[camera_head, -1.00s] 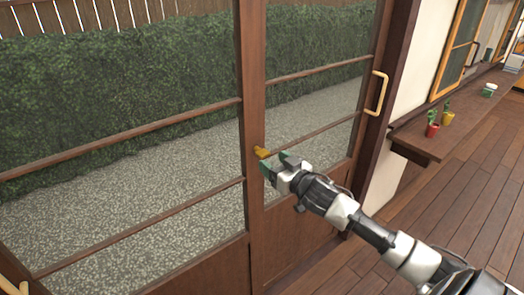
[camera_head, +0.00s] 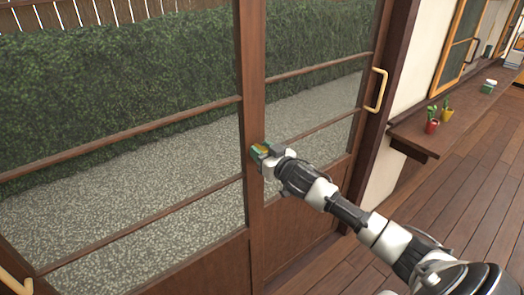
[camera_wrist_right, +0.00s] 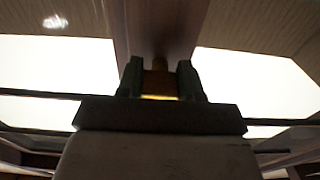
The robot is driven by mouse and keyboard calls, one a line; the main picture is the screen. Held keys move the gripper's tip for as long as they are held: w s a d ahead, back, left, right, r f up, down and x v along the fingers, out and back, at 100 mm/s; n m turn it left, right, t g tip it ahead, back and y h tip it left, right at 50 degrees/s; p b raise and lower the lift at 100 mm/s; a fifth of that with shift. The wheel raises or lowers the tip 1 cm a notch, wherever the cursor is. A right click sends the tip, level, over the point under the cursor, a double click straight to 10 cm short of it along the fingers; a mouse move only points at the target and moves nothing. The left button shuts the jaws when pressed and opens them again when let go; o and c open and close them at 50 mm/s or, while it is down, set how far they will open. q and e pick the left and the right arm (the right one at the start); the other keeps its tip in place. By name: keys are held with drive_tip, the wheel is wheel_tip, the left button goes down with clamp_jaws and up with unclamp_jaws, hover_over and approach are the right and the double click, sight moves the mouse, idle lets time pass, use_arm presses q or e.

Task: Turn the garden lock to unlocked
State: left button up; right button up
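The garden lock is a small golden-yellow latch (camera_head: 262,149) on the dark wooden post (camera_head: 253,85) where the glazed door panels meet. My right gripper (camera_head: 260,152) is at the lock, with its green fingertips on either side of it. The right wrist view shows the two fingers (camera_wrist_right: 160,80) apart, with a brown and yellow part of the lock (camera_wrist_right: 160,97) filling the gap between them. Whether they grip it or only surround it is unclear. Most of the lock is hidden, so its turned position cannot be read. My left gripper is not in view.
A pale door handle (camera_head: 377,90) is on the right panel, and another handle (camera_head: 14,282) is at the lower left. A wooden shelf (camera_head: 425,135) at the right holds a red pot (camera_head: 431,126) and a yellow pot (camera_head: 446,115). The wooden floor at the right is clear.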

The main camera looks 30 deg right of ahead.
drive_tip(key=c, duration=0.4)
drive_tip(key=shift+o, duration=0.2)
drive_tip(key=n+p, duration=0.1)
drive_tip(key=n, duration=0.2)
drive_tip(key=shift+n, duration=0.4)
drive_tip(key=n, duration=0.4)
drive_tip(key=shift+n, duration=0.3)
drive_tip(key=n, duration=0.5)
drive_tip(key=shift+p, duration=0.3)
drive_tip(key=shift+n, duration=2.3)
